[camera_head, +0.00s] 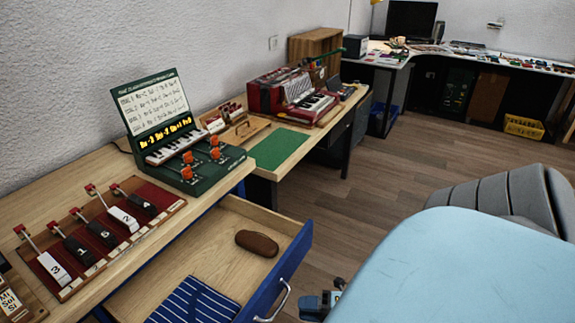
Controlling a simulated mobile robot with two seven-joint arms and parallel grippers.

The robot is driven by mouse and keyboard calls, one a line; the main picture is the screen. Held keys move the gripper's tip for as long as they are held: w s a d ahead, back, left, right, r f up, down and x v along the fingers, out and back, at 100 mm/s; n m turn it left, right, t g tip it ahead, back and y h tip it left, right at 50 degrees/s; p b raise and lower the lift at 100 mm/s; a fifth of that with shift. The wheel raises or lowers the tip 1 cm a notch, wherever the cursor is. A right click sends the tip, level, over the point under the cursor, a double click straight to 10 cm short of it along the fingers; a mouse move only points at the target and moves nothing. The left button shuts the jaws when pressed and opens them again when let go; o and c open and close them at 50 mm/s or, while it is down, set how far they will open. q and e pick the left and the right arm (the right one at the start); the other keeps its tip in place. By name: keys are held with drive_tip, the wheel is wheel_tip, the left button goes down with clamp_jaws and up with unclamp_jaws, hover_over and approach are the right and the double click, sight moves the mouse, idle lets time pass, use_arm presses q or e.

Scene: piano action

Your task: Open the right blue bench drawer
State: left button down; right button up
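The blue-fronted bench drawer (294,262) stands pulled out from under the wooden bench, its wooden inside showing. A curved metal handle (284,302) is on its blue front. A brown oval case (257,243) and a blue cloth with white stripes (194,301) lie in the drawer. My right gripper (318,305), dark with blue parts, is at the bottom of the view, just right of the handle and seemingly apart from it. Its fingers are small and partly hidden, so I cannot tell whether they are open. My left gripper is not in view.
On the bench are a green case with a small keyboard (187,139) and a red board with numbered keys (112,228). A green mat (278,148) and a red accordion (290,95) are farther back. Wooden floor (385,185) is clear between.

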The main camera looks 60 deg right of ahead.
drive_tip(key=v, duration=0.6)
drive_tip(key=shift+s+d, duration=0.2)
drive_tip(key=shift+s, duration=0.2)
